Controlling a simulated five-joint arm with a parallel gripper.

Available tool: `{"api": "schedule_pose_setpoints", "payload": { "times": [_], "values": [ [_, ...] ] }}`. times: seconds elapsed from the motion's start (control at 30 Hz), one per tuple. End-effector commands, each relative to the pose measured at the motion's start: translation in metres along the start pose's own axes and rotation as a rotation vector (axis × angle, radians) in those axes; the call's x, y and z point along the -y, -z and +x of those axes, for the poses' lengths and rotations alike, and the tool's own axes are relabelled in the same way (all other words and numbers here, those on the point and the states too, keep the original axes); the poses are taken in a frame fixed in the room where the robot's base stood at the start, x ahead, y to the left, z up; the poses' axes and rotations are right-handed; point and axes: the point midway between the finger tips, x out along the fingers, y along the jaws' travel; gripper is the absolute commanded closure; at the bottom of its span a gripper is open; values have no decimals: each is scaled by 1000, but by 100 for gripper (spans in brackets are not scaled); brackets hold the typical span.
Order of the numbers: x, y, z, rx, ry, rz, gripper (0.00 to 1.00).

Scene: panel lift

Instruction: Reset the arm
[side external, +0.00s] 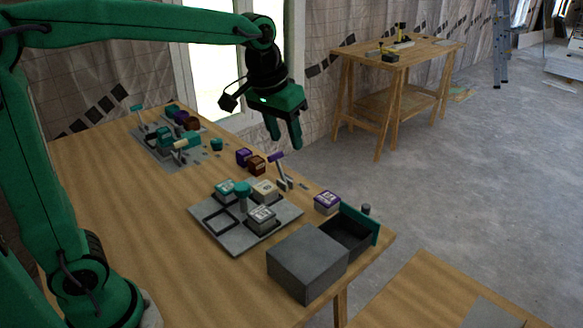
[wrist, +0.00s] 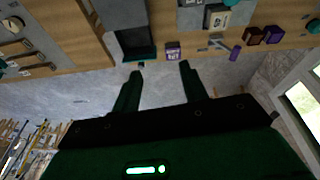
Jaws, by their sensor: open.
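My green gripper (side external: 284,137) hangs open and empty in the air above the far part of the wooden table, clear of everything on it. In the wrist view my gripper (wrist: 158,68) shows two fingers spread apart with nothing between them. The arm reaches across from the left in the side view, its forearm nearly level and its fingers pointing down.
The table (side external: 110,180) holds a grey panel (side external: 221,239) with several blocks, a grey box (side external: 306,262) with an open drawer (side external: 345,235), a purple-topped block (side external: 327,202) and a purple-handled lever (side external: 280,170). A workbench (side external: 397,52) stands behind.

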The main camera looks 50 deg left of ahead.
Motion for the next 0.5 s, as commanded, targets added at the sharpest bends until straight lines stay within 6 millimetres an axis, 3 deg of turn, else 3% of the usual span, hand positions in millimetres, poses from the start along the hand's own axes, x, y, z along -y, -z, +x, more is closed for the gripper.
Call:
{"api": "schedule_pose_setpoints", "payload": {
  "times": [0.2,0.5],
  "values": [
    [17,-42,-18,-54,-2,20,57],
    [36,-101,-27,-124,2,49,57]
  ]
}}
